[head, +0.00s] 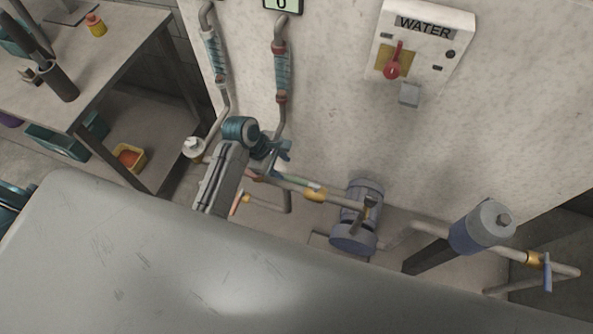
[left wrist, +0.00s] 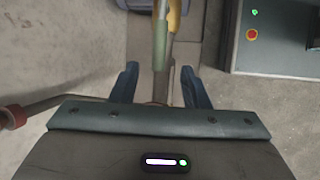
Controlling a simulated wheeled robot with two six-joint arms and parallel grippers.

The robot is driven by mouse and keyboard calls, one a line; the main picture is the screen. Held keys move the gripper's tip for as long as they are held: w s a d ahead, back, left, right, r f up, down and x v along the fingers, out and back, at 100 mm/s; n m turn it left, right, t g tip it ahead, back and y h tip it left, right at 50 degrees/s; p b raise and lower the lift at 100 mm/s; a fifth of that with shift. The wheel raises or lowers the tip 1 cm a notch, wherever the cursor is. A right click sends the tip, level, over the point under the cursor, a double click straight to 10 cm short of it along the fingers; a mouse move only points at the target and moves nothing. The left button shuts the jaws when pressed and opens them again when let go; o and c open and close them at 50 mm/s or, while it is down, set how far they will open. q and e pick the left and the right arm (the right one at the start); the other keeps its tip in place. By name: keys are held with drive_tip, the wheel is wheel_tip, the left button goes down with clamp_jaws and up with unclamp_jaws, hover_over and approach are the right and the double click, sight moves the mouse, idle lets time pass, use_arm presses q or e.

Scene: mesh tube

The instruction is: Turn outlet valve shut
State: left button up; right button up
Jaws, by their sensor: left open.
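A valve with a yellow body (head: 315,194) and a pale green lever (head: 299,182) sits on the low pipe left of the pump. My left gripper (head: 279,158) is just left of this lever, by the pipe. In the left wrist view, the green lever (left wrist: 161,42) points down the picture toward the gap between the open fingers (left wrist: 158,82), with nothing gripped. A second yellow valve (head: 535,258) with a blue handle (head: 547,273) is at the far right. No label shows which is the outlet valve. My right gripper is not in view.
A blue-grey pump (head: 357,215) stands right of the lever. A blue cylinder (head: 482,227) is farther right. The WATER box (head: 419,45) with a red switch is on the wall. A workbench (head: 125,35) stands at left. A red-ended pipe (left wrist: 14,117) is left in the wrist view.

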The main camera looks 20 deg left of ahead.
sight(296, 179)
use_arm(q)
drive_tip(key=x, duration=0.8)
drive_tip(key=shift+f+p, duration=0.3)
drive_tip(key=shift+f, duration=0.05)
drive_tip(key=shift+w+d+f, duration=0.1)
drive_tip(key=shift+d+f, duration=0.05)
drive_tip(key=shift+f, duration=0.15)
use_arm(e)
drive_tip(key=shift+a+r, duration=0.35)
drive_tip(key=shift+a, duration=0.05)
use_arm(q)
drive_tip(key=shift+c, duration=0.3)
drive_tip(key=c, duration=0.8)
clamp_jaws()
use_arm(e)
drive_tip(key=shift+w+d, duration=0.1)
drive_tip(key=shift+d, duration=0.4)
